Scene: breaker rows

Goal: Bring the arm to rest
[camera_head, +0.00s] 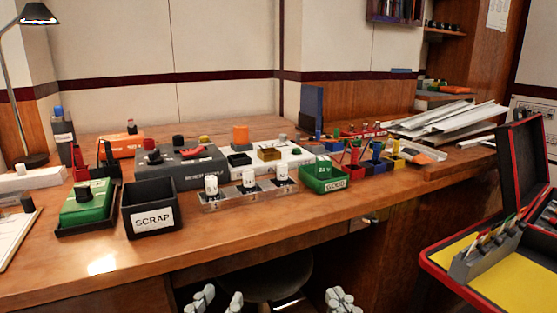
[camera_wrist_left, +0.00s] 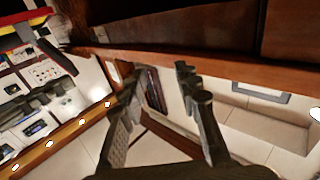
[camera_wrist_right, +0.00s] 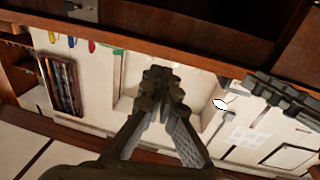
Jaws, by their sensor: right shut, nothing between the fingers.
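My left gripper (camera_head: 218,299) shows at the bottom edge of the head view, below the front edge of the bench. Its two fingers stand apart, and the left wrist view (camera_wrist_left: 158,78) shows an empty gap between them. My right gripper (camera_head: 341,300) is also at the bottom edge, further right. In the right wrist view (camera_wrist_right: 160,76) its fingertips meet with nothing held. Neither gripper touches anything that I can see. Most of both arms is out of view.
The wooden bench (camera_head: 300,221) carries a SCRAP bin (camera_head: 152,222), a green GOOD bin (camera_head: 323,185) and white-topped cylinders in a clear holder (camera_head: 248,195). A stool (camera_head: 265,287) stands beneath. A red-edged case with a yellow base (camera_head: 512,288) is at right.

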